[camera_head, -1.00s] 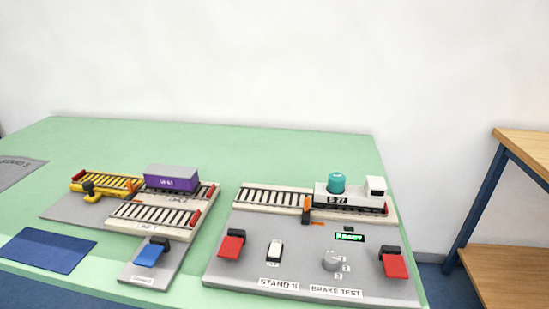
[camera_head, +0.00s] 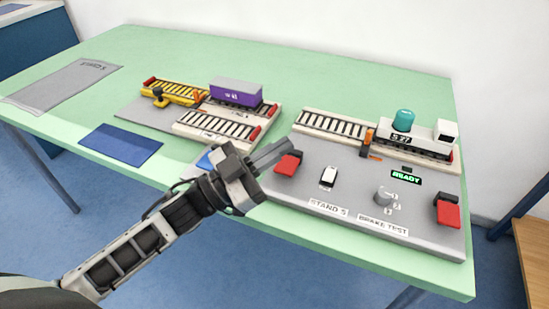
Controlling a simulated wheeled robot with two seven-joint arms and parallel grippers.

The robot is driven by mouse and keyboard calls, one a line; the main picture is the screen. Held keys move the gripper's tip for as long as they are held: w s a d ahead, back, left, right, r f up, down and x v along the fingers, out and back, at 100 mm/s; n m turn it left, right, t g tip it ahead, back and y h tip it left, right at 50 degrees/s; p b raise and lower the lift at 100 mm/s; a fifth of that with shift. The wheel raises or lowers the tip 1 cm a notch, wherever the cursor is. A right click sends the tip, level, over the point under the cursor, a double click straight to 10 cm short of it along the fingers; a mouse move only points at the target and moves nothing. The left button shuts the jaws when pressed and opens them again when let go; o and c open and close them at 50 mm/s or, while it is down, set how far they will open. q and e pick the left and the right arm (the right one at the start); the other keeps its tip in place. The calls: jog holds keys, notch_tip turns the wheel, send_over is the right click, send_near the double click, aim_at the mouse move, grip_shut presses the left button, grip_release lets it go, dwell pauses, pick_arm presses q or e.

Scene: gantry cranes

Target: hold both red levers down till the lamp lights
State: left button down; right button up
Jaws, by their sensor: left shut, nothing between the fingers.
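The left red lever (camera_head: 288,163) and the right red lever (camera_head: 447,211) stand on the grey brake test panel (camera_head: 340,205). Both look raised, though their exact angle is hard to tell. A small display (camera_head: 406,177) on the panel shows green "READY" text, with a small dark spot (camera_head: 407,169) above it that may be the lamp; it looks unlit. My left gripper (camera_head: 280,148) is shut and empty. Its fingertips are beside the left red lever, at its left; I cannot tell whether they touch. My right gripper is not in view.
A white switch (camera_head: 328,177) and a grey knob (camera_head: 383,196) sit between the levers. A white locomotive (camera_head: 420,138) with a teal dome stands on track behind. A purple wagon (camera_head: 237,93) stands farther left. A blue mat (camera_head: 124,144) lies on the green table.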

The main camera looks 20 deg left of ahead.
pick_arm(q)
notch_tip(320, 180, up, 4)
jog(key=d+m+g+h, duration=0.3)
jog(key=m+g+h, duration=0.3)
jog(key=m+g, duration=0.15)
jog(key=m+g+y, duration=0.3)
jog(key=g+y, duration=0.3)
jog(key=g, duration=0.3)
send_over(288, 174)
jog(key=s+a, duration=0.2)
jog(key=f, duration=0.1)
jog(key=w+a+n+y, duration=0.2)
jog(key=a+y, duration=0.3)
jog(key=a, duration=0.3)
jog(key=shift+r+n, duration=0.3)
jog(key=shift+n, duration=0.25)
jog(key=x, duration=1)
jog(key=shift+s+f, duration=0.1)
jog(key=shift+s, duration=0.05)
notch_tip(288, 174, down, 3)
jog(key=shift+a+r, duration=0.1)
jog(key=shift+r, duration=0.1)
jog(key=shift+f, duration=0.7)
